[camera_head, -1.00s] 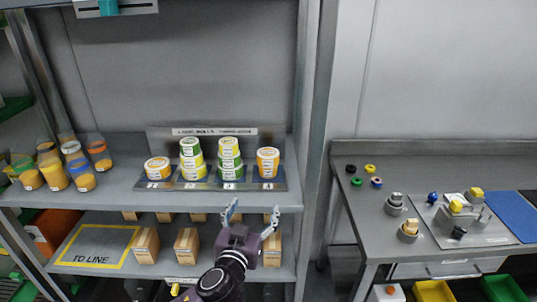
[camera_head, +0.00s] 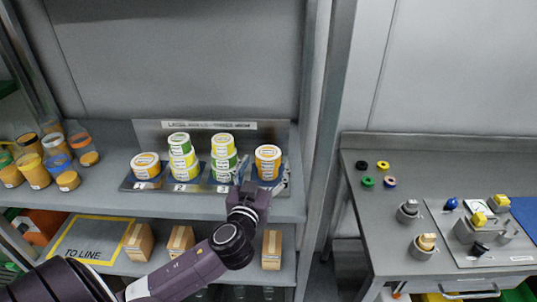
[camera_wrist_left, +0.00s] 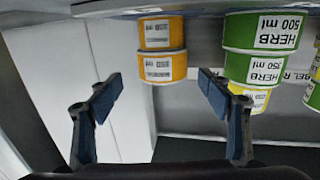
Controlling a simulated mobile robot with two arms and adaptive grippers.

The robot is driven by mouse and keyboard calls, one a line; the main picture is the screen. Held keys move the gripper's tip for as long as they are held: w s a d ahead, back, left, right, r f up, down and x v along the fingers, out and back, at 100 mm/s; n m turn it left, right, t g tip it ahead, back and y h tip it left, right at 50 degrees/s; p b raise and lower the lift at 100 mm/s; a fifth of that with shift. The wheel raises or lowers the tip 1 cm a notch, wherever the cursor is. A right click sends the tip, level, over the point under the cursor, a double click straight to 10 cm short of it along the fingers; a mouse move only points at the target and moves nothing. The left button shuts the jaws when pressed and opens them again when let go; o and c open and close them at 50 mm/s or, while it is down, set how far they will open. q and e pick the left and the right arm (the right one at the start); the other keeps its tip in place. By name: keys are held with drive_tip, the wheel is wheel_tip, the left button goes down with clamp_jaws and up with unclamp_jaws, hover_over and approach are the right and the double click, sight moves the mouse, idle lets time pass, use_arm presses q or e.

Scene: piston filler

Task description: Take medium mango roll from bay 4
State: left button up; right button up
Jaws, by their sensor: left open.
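The orange-labelled stack of rolls (camera_head: 268,158) stands upright in the rightmost bay of the label rack (camera_head: 210,140). The upside-down left wrist view shows two orange rolls: the lower one (camera_wrist_left: 161,33) against the rack and the upper one (camera_wrist_left: 162,67) on it. Their print is too small to read. My left gripper (camera_head: 262,176) is open and empty in front of this stack; in the wrist view its fingertips (camera_wrist_left: 158,83) flank the upper roll, apart from it. The lower part of the stack is partly hidden by the gripper in the head view. My right gripper is not in view.
Close left of the orange rolls stands a stack of green and yellow rolls (camera_head: 222,158), then another such stack (camera_head: 181,157) and a single roll (camera_head: 146,165). Several filled jars (camera_head: 58,167) stand at the shelf's left. A metal shelf post (camera_head: 322,130) rises to the right.

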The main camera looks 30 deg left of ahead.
sight(268, 152)
use_arm(q)
drive_tip(key=shift+w+a+r+p, duration=0.2)
drive_tip(key=shift+w+a+p, duration=0.3)
drive_tip(key=shift+w, duration=0.25)
drive_tip(key=x, duration=0.1)
drive_tip(key=p+x, duration=0.1)
drive_tip(key=x, duration=0.1)
drive_tip(key=shift+w+a+f, duration=0.1)
drive_tip(key=shift+f, duration=0.2)
drive_tip(key=shift+w, duration=0.25)
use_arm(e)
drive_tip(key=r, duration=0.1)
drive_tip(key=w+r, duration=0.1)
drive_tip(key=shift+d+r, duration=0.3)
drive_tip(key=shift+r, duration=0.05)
use_arm(q)
drive_tip(key=c, duration=1.2)
drive_tip(key=shift+c, duration=1)
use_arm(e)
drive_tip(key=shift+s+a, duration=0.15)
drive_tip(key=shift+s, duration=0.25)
